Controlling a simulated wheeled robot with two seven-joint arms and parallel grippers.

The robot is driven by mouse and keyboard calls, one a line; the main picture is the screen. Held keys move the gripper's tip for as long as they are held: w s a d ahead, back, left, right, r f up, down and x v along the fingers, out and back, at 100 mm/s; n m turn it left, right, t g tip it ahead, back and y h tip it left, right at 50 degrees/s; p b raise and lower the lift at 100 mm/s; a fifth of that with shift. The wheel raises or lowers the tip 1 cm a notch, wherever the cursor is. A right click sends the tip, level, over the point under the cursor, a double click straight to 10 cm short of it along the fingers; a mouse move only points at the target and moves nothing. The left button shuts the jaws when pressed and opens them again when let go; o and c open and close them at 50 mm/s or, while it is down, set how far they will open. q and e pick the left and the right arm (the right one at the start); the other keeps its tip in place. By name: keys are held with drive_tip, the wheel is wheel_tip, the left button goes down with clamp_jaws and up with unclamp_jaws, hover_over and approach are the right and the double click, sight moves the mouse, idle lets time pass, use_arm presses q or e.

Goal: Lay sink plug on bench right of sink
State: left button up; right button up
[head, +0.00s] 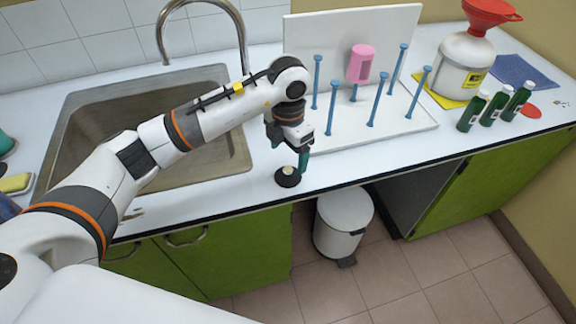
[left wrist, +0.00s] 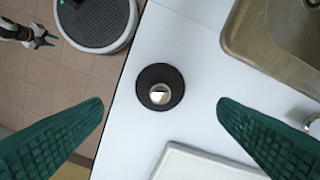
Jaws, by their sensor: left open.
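The black sink plug (head: 288,177) with a pale metal knob lies flat on the white bench, right of the sink (head: 232,152), near the front edge. It also shows in the left wrist view (left wrist: 160,75), knob facing up. My left gripper (head: 290,158) is just above the plug in the head view, pointing down. Its teal fingers are wide apart in the left wrist view (left wrist: 160,103), one on each side of the plug and clear of it. My right gripper (left wrist: 42,40) shows small at the top left of the left wrist view; its opening is too small to judge.
A canister with red funnel (head: 464,60) and several green bottles (head: 491,108) stand further right. A white bin (head: 342,222) is below the bench edge. The bench right of the plug is clear.

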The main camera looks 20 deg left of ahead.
sight(288, 169)
use_arm(q)
wheel_tip(288, 169, up, 6)
drive_tip(key=shift+f+b, duration=0.1)
drive_tip(key=shift+b, duration=0.35)
drive_tip(key=shift+s+f, duration=0.1)
